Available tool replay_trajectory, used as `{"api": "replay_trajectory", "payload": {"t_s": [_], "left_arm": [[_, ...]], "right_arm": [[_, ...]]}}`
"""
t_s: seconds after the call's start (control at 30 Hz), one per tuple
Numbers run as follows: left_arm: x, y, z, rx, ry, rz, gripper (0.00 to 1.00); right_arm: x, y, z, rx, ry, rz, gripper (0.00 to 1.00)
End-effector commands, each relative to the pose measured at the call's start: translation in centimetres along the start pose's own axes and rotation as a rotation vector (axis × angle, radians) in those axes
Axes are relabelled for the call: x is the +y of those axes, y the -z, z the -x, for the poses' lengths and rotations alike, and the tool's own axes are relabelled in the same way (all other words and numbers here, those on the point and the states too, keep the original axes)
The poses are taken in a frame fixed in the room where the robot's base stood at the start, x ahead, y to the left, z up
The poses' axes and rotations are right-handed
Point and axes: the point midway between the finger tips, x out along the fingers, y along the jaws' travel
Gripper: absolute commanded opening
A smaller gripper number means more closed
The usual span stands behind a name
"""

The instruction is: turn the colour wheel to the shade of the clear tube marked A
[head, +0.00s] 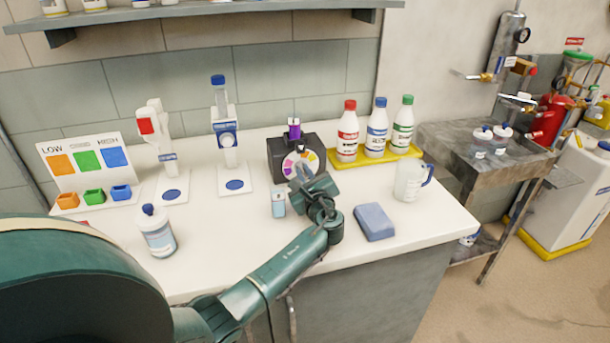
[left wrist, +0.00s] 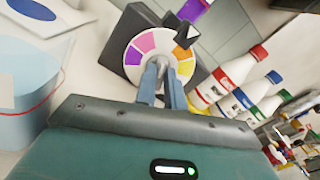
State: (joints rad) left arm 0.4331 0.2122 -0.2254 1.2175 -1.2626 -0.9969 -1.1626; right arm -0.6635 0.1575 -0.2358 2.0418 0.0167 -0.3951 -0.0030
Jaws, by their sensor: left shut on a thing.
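The colour wheel (head: 300,163) is a white disc with coloured segments on the front of a black box (head: 282,160). In the left wrist view the wheel (left wrist: 135,48) shows purple, pink, orange and yellow segments. A purple tube (head: 294,127) stands in the top of the box. A small clear container with pale blue contents (head: 279,203) stands in front of the box. I cannot read an A mark on any tube. My right gripper is out of view.
Red, blue and green-capped bottles (head: 376,130) stand on a yellow tray (head: 372,158) at right. Two stands (head: 229,150) (head: 167,165) and a capped bottle (head: 158,232) are at left.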

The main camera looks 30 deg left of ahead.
Motion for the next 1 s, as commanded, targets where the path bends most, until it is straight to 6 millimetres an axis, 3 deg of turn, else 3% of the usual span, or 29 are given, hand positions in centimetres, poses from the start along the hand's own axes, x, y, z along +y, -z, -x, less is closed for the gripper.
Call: {"api": "replay_trajectory", "payload": {"t_s": [0.37,1.0], "left_arm": [[-0.1,-0.3,0.0,0.0,-0.001,-0.104,0.0],[-0.2,0.0,0.0,0.0,-0.001,-0.535,0.0]], "right_arm": [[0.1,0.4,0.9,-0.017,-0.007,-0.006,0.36],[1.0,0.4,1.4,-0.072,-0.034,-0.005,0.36]]}}
